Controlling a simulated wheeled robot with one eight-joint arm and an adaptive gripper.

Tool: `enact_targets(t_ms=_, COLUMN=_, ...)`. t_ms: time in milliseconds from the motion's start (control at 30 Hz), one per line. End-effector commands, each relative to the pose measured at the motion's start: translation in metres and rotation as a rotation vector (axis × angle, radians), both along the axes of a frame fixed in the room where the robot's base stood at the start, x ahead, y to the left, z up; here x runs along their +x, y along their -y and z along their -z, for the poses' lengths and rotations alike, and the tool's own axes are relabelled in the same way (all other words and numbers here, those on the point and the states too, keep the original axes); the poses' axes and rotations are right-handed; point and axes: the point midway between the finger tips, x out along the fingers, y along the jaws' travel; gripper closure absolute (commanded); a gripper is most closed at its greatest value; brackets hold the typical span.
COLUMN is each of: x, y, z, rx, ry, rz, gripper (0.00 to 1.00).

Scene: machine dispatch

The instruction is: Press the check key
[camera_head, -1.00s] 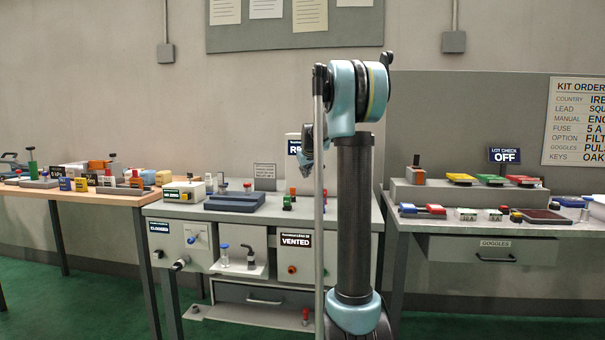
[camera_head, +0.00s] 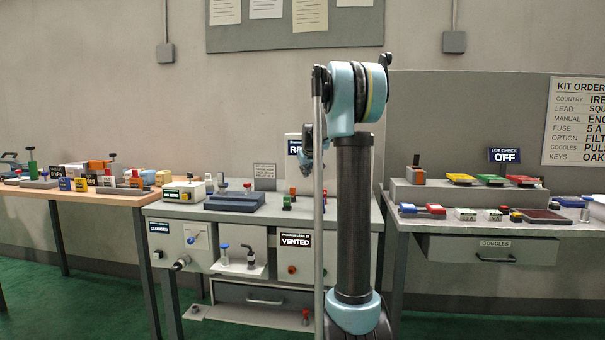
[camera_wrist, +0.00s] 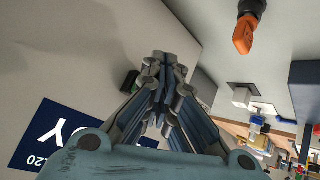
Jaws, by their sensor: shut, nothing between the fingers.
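My gripper (camera_wrist: 165,68) is shut and empty in the wrist view, its fingertips close to a pale panel. A small dark green key (camera_wrist: 130,80) shows just left of the fingertips, partly hidden behind them; I cannot tell whether they touch, or whether it is the check key. An orange-red knob on a dark stem (camera_wrist: 244,34) stands at the upper right. In the head view my gripper (camera_head: 307,163) hangs in front of the upright white box (camera_head: 291,138) on the middle bench, partly hidden by my arm. The box's dark label is partly covered.
A blue-grey device (camera_head: 235,201) and a box with a green label (camera_head: 184,191) stand on the middle bench. A "LOT CHECK OFF" sign (camera_head: 505,155) stands above the right bench, which holds coloured trays. A wooden table (camera_head: 90,196) at left is crowded.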

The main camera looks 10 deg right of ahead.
Motion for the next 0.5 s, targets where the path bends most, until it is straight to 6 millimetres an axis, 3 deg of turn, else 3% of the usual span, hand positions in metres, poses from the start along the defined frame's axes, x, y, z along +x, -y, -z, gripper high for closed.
enact_targets(t_ms=500, x=0.0048, y=0.0015, z=0.0, rx=0.0, ry=0.0, rz=0.0, gripper=1.0)
